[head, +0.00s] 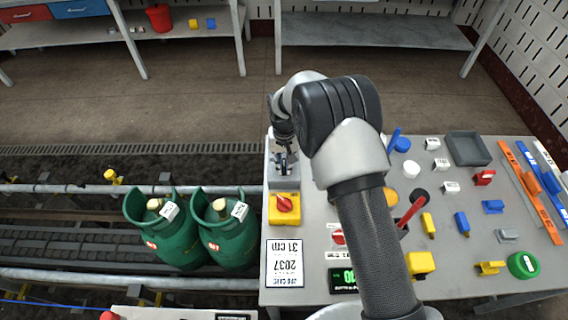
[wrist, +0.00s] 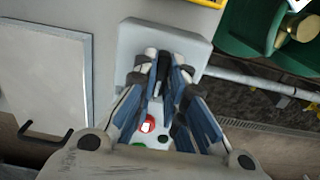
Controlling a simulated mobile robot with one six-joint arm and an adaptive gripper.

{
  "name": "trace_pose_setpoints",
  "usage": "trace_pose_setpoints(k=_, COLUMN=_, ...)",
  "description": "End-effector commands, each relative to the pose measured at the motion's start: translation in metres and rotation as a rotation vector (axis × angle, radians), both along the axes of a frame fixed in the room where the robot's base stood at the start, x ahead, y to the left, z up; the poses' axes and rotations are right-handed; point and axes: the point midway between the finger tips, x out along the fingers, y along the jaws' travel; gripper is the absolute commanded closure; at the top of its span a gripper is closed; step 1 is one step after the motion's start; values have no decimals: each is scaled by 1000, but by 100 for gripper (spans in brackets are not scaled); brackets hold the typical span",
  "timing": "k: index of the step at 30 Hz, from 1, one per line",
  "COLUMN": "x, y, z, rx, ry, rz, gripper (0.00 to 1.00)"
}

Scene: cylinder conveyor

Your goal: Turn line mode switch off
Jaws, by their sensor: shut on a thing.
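A light grey switch box (head: 282,183) stands at the far left corner of the table; it fills the upper middle of the wrist view (wrist: 190,35). My gripper (head: 285,158) is over this box. In the wrist view its blue-padded fingers (wrist: 164,68) come together on a small dark knob at the box face, which looks like the line mode switch. The fingers hide most of the knob, so its turned position cannot be told. A red spot and green spots show between the fingers, lower in the wrist view.
A yellow box with a red knob (head: 285,204) stands just nearer than the grey box. Two green gas cylinders (head: 172,236) stand on the conveyor to the left. Blocks, levers and a dark tray (head: 467,148) cover the table's right side.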

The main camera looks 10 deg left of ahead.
Motion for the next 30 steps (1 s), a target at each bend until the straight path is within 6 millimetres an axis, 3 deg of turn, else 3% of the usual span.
trace_pose_setpoints(k=11, x=-1, y=0, z=0, rx=-1, ry=2, rz=-6, gripper=100)
trace_pose_setpoints(k=12, x=-1, y=0, z=0, rx=-1, ry=2, rz=-6, gripper=88)
trace_pose_setpoints(k=21, x=0, y=0, z=0, rx=0, ry=1, rz=-5, gripper=68)
trace_pose_setpoints(k=30, x=0, y=0, z=1, rx=0, ry=0, rz=-5, gripper=68)
